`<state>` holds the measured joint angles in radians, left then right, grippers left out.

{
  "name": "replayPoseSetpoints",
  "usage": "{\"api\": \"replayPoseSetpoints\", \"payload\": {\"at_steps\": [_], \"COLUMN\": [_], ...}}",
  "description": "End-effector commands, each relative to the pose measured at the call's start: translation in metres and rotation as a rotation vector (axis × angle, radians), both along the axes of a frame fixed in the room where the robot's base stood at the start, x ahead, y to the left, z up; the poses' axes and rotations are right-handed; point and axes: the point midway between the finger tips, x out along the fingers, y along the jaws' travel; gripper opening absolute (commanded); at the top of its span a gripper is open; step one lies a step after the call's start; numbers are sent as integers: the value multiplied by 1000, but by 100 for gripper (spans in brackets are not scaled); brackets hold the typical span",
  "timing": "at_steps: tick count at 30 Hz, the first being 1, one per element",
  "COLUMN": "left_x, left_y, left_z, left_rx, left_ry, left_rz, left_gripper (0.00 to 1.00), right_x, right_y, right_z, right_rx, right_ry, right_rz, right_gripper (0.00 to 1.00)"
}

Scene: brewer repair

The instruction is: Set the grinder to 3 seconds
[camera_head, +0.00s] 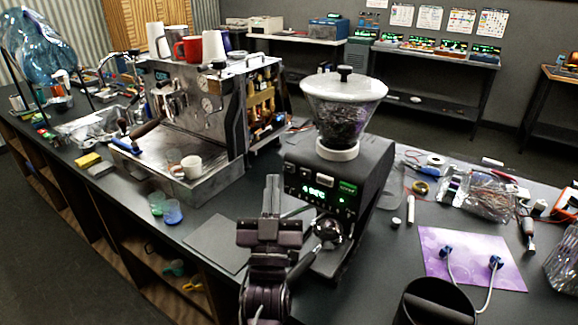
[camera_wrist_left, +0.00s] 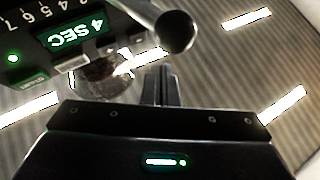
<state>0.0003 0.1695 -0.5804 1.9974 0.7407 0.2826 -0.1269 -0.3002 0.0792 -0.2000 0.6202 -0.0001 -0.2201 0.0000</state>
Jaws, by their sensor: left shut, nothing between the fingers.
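The grinder (camera_head: 355,165) stands on the dark counter, with a clear hopper of beans (camera_head: 340,105) on top. Its green display (camera_head: 318,189) is on the front; in the left wrist view the display (camera_wrist_left: 77,35) reads 4 SEC, with a row of numerals (camera_wrist_left: 22,27) beside it. A dark rod with a ball end (camera_wrist_left: 177,32) juts from the front. My left gripper (camera_head: 272,186) is shut and empty, in front of the grinder's left part. Its fingers (camera_wrist_left: 160,80) point up in the wrist view, just below the ball and apparently apart from it. My right gripper is not seen.
An espresso machine (camera_head: 205,110) with a white cup (camera_head: 188,168) on its tray stands left of the grinder. A purple mat (camera_head: 470,255) and a black round container (camera_head: 430,305) are at right. A dark flat mat (camera_head: 215,243) lies left of my gripper.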

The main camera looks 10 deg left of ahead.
Motion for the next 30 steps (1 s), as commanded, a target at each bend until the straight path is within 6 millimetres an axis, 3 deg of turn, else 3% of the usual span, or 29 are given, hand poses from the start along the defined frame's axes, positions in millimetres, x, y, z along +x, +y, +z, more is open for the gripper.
{"api": "replayPoseSetpoints", "payload": {"at_steps": [9,30], "left_x": [-25,-27], "left_y": [9,10], "left_z": [1,1], "left_rx": [0,-1], "left_ry": [0,-1], "left_rz": [0,-1], "left_gripper": [0,0], "right_x": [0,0], "right_y": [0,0], "right_z": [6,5], "right_rx": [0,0], "right_ry": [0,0], "right_rz": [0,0], "right_gripper": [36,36]}}
